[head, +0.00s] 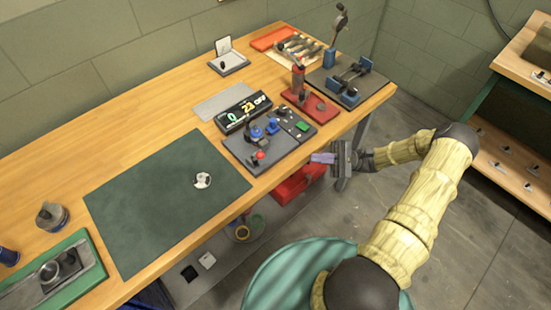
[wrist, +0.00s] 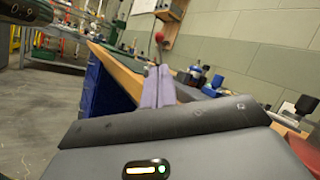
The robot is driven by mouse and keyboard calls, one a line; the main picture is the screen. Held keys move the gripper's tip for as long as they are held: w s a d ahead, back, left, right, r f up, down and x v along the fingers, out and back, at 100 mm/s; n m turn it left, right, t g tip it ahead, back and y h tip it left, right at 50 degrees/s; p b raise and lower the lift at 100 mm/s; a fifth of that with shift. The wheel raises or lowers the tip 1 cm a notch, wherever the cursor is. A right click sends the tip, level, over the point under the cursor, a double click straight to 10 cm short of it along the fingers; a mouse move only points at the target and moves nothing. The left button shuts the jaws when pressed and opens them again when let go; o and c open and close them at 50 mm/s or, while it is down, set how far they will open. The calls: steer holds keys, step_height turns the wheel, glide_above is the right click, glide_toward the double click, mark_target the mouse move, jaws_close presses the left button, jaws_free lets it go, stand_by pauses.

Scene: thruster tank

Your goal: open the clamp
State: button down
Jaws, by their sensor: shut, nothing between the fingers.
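On a dark plate (head: 325,82) at the bench's far right end stands a blue and black fixture (head: 349,80) with blue end blocks, which looks like the clamp. An upright dark lever (head: 340,22) with a blue base stands at that plate's back edge. I cannot tell for sure which part is the clamp or whether it is shut. My gripper (head: 322,158) hangs in front of the bench's front edge, apart from the fixture and nearer to me. Its purple fingers (wrist: 157,86) are together and empty in the wrist view, pointing along the bench.
A red tray (head: 312,106) with a red cylinder and a control panel (head: 268,140) with knobs lie left of the fixture. A display (head: 243,112) stands behind the panel. A red box (head: 298,184) is below the bench edge. The green mat (head: 150,205) is mostly clear.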

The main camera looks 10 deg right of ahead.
steer(key=shift+a+r, duration=0.15)
steer(key=p, duration=0.5)
glide_toward(264, 155)
steer(key=x, duration=0.5)
steer(key=shift+w+a+f, duration=0.2)
steer(key=shift+w+f, duration=0.05)
steer(key=shift+f, duration=0.1)
steer(key=shift+a+r, duration=0.1)
steer(key=shift+a, duration=0.5)
